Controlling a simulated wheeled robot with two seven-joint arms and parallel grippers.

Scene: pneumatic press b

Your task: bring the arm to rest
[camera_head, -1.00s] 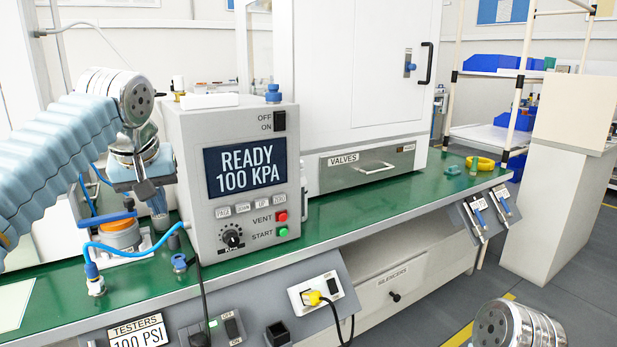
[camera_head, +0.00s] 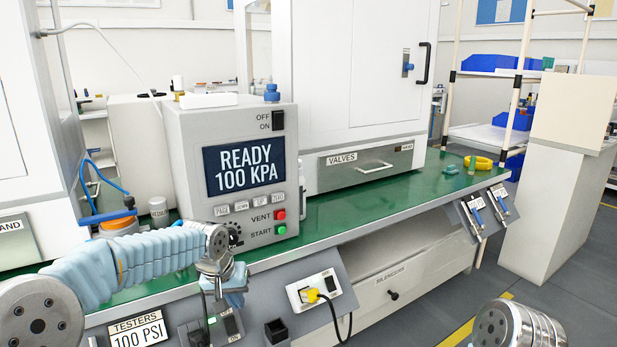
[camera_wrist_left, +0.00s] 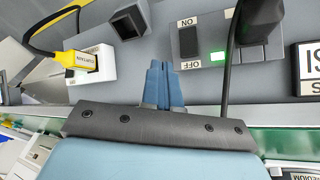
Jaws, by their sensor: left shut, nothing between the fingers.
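My left arm (camera_head: 150,258), in a pale blue sleeve, reaches in from the lower left across the front of the green bench. My left gripper (camera_head: 236,298) hangs in front of the bench's front panel, below the press box (camera_head: 240,165). In the left wrist view its two blue fingers (camera_wrist_left: 163,84) are together, with nothing between them. They point over the grey panel, between a black square holder and a lit switch. The arm partly hides the press box's dial and the panel. A metal joint of my right arm (camera_head: 510,325) shows at the lower right; its gripper is out of view.
The press screen (camera_head: 244,169) reads READY 100 KPA. A switch with a green light (camera_wrist_left: 217,55), a black holder (camera_wrist_left: 129,22) and a yellow plug (camera_wrist_left: 82,62) are near the left fingers. A valves drawer (camera_head: 370,167) is shut. The right bench top (camera_head: 400,200) is mostly clear.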

